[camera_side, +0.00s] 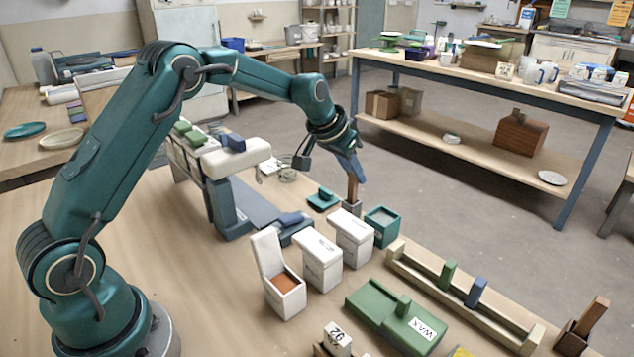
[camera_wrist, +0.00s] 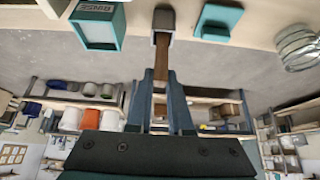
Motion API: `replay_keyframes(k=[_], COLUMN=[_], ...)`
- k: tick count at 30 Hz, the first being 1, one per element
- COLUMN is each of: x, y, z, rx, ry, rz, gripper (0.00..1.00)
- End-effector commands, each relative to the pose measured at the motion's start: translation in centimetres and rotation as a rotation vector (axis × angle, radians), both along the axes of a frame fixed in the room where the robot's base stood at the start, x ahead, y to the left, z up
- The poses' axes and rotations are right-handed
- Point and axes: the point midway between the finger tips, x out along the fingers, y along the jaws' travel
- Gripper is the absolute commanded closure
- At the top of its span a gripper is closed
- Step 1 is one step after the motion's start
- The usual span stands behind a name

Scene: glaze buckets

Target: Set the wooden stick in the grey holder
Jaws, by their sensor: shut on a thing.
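The wooden stick (camera_side: 353,189) is brown and upright below my gripper (camera_side: 350,172). My gripper points down and its fingers are shut on the stick's upper part. The small grey holder (camera_side: 351,208) stands on the table directly under the stick. The stick's lower end meets the holder's top and appears to be inside its opening; how deep is hidden. In the wrist view the stick (camera_wrist: 161,62) runs between the fingers of my gripper (camera_wrist: 160,95) to the grey holder (camera_wrist: 163,20), in line with it.
A teal open box (camera_side: 383,226) stands just right of the holder, and a small teal piece (camera_side: 323,199) lies left. White bins (camera_side: 350,238) stand in front. A green WAX box (camera_side: 395,315), a wooden rail (camera_side: 460,300) and a brown block with a slat (camera_side: 583,330) lie nearer right.

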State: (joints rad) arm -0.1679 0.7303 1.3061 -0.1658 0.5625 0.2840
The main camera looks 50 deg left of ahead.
Motion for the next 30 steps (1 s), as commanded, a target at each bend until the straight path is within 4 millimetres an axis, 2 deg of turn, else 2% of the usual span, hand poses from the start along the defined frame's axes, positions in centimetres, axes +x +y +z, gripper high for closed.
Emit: replay_keyframes(k=[12,13,15,25,30], x=[0.0,0.0,0.0,0.0,0.1], y=[0.0,0.0,0.0,0.0,0.0], z=[-0.6,-0.6,-0.6,-0.5,0.9], rx=[0.000,0.000,0.000,0.000,-0.001], ry=[0.001,0.000,0.000,0.000,-0.004], rz=[0.000,0.000,0.000,0.000,0.000], gripper=[1.00,0.74,0.47,0.47,0.47])
